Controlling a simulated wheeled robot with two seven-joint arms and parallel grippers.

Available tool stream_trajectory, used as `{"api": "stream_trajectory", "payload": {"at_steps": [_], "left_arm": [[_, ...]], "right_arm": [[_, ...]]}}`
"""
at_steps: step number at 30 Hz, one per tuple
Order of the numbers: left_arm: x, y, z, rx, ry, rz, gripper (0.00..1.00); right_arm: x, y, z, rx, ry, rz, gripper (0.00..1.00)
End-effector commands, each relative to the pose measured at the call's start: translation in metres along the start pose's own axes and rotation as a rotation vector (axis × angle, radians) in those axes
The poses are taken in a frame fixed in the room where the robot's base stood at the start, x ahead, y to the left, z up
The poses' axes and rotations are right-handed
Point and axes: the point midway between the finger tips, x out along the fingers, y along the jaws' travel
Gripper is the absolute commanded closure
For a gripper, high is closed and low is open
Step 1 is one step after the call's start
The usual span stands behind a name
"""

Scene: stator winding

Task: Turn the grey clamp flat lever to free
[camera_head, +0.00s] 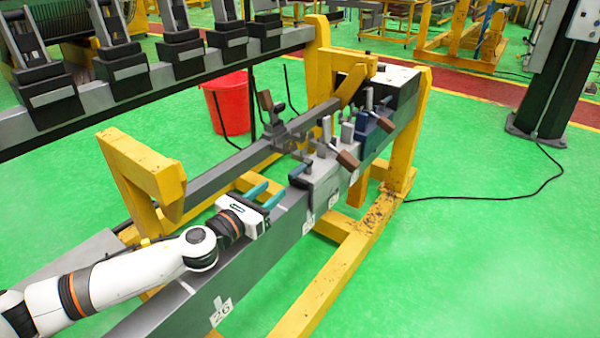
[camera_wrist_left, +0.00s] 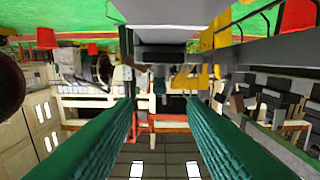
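The grey clamp (camera_head: 322,172) sits on the dark beam, right of the picture's middle. A grey upright lever (camera_head: 326,130) rises from it, and a brown-ended lever (camera_head: 347,159) sticks out low on its right side. My left gripper (camera_head: 275,188) is on the near-left side of the grey clamp, just above the beam, apart from it. Its two teal fingers are spread with nothing between them. In the left wrist view the fingers (camera_wrist_left: 160,105) are also apart and empty; I cannot pick out the grey clamp there. My right gripper is not in view.
A blue clamp (camera_head: 371,130) stands just beyond the grey one. A parallel bar (camera_head: 225,172) behind carries another clamp with a brown handle (camera_head: 265,101). Yellow frame posts (camera_head: 403,145) enclose the beams. A red bucket (camera_head: 228,102) stands behind.

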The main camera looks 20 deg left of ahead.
Motion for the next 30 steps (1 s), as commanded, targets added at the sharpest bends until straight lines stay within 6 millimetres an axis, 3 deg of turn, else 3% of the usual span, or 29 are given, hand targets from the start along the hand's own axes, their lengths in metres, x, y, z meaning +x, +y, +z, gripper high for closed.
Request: {"api": "stream_trajectory", "payload": {"at_steps": [5,12,18,24,30], "left_arm": [[0.016,-0.001,-0.002,0.016,0.003,0.004,0.62],[0.064,0.001,-0.003,0.013,0.003,0.004,0.62],[0.099,0.000,-0.001,0.011,0.002,0.002,0.62],[0.117,0.000,0.000,0.012,0.001,0.003,0.62],[0.120,0.000,0.000,0.012,-0.001,0.003,0.62]], "right_arm": [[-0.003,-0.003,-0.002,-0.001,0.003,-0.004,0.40],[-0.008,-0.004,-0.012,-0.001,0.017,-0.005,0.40],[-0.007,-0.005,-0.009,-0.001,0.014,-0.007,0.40],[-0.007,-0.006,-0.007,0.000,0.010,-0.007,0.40],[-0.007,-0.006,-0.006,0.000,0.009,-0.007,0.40]]}}
